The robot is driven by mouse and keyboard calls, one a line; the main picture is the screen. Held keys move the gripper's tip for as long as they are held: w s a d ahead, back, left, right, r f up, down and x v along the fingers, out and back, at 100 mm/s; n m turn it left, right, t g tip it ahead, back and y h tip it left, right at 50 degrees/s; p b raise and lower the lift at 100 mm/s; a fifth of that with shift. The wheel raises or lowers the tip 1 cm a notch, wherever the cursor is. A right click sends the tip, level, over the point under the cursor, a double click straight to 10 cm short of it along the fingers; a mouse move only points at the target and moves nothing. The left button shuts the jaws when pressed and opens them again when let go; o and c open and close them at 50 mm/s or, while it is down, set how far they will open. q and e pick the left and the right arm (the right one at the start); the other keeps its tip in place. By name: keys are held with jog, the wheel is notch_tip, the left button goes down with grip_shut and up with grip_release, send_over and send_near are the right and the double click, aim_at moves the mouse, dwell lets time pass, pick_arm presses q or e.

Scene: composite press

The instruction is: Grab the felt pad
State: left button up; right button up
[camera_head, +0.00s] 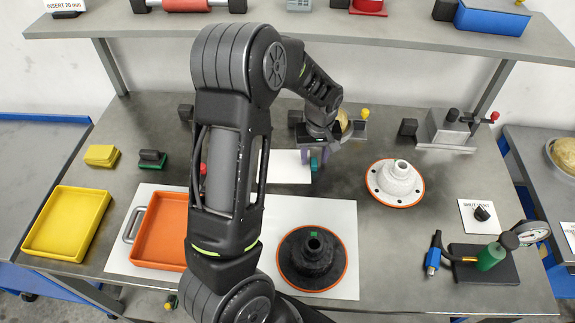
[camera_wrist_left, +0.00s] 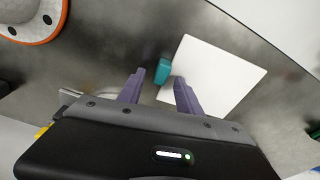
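A small teal block (camera_head: 314,163), which I take to be the felt pad, sits by the edge of a white sheet (camera_head: 285,168) on the grey bench. It also shows in the left wrist view (camera_wrist_left: 163,70), beside the white sheet's corner. My left gripper (camera_head: 308,158) is over it, with its purple fingers apart. In the left wrist view the gripper (camera_wrist_left: 159,78) is open, and the teal block lies between the finger lines, near the tips. I cannot tell whether either finger touches it. My right gripper is not in view.
A white flanged part (camera_head: 396,180) with an orange rim stands to the right. A black flanged part (camera_head: 311,258) and an orange tray (camera_head: 160,230) are at the front. A yellow tray (camera_head: 67,222) is at left. A shelf (camera_head: 400,32) overhangs the back.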

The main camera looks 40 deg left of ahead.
pick_arm(q)
grip_shut()
dwell(0.3)
dwell(0.3)
jog(key=shift+r, duration=0.3)
notch_tip(320, 180, up, 2)
jog(key=shift+r+p, duration=0.2)
jog(key=shift+p, duration=0.9)
notch_tip(320, 180, up, 7)
